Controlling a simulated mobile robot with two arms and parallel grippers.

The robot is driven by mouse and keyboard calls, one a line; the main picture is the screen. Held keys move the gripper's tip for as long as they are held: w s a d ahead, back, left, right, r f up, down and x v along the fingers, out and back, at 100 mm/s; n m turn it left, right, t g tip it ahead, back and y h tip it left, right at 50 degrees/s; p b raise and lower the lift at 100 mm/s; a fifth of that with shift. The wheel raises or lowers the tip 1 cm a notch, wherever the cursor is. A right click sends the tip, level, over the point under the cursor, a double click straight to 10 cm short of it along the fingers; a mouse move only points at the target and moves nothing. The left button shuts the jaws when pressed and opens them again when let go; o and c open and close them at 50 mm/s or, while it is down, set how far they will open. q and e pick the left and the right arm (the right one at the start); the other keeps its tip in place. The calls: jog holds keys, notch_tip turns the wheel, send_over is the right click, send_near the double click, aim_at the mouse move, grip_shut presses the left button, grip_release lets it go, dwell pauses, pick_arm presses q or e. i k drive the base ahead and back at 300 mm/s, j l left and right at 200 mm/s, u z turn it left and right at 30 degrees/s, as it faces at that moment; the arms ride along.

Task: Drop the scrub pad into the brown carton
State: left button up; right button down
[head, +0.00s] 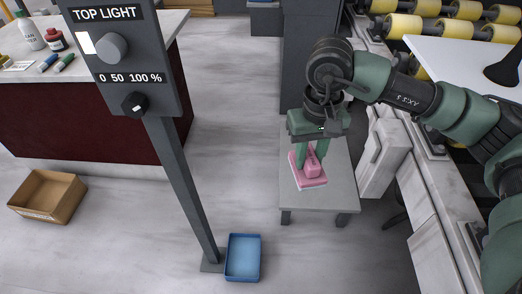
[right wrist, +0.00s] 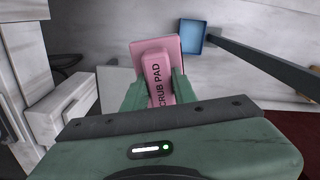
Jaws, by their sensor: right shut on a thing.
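The pink scrub pad (head: 311,182) is in my right gripper (head: 314,158), over the small grey table (head: 342,186) in the head view. The right gripper is shut on the pad's raised handle. In the right wrist view the pad (right wrist: 157,62) shows its "SCRUB PAD" lettering between the two green fingers. I cannot tell whether the pad touches the tabletop. The brown carton (head: 47,196) stands open on the floor at the far left of the head view, and the part of its inside that shows looks empty. My left gripper is out of view.
A blue bin (head: 243,257) stands on the floor beside the foot of a grey post (head: 183,190) with a light-dial panel (head: 118,50). A dark red counter (head: 80,122) with bottles stands behind the carton. Open floor lies between carton and post.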

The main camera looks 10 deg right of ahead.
aim_at(57, 198)
jog(key=j+u, duration=0.45)
jog(key=j, duration=1)
jog(key=j+u, duration=0.15)
jog(key=u, duration=0.15)
jog(key=k+j+u, duration=0.1)
jog(key=u, duration=0.15)
jog(key=j, duration=0.1)
